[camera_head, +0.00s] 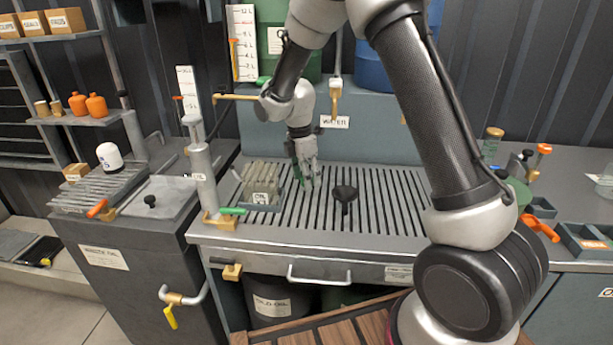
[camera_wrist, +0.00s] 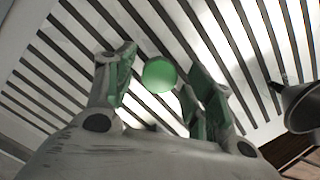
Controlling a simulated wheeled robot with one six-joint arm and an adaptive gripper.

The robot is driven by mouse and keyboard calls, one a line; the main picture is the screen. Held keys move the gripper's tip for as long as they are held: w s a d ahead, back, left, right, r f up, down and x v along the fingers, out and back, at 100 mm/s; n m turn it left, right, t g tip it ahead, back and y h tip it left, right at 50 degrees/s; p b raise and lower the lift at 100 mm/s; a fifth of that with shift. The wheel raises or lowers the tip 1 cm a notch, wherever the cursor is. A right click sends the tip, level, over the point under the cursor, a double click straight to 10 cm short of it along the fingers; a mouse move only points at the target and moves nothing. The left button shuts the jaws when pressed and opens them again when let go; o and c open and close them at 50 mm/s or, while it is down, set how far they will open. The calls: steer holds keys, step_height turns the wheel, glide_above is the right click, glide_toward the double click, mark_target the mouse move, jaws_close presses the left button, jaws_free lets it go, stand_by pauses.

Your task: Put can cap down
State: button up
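A small round green cap (camera_wrist: 159,74) shows in the wrist view, between and just beyond my fingertips, over the slatted grate. A gap shows on each side of it, so the fingers do not appear to touch it. Whether it rests on the slats is hard to tell. My gripper (camera_wrist: 160,88) is open, its two fingers with green inner faces spread apart. The cap cannot be made out clearly there.
A black funnel (camera_head: 345,194) stands on the grate right of my gripper; it also shows at the right edge of the wrist view (camera_wrist: 303,105). A pump post with a green-handled valve (camera_head: 232,211) stands left. The grate's front and right are clear.

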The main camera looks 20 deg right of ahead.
mark_target(302, 180)
step_height(302, 180, up, 12)
steer(key=a, duration=0.1)
steer(key=shift+a, duration=0.2)
stand_by(0.3)
steer(key=shift+s, duration=0.1)
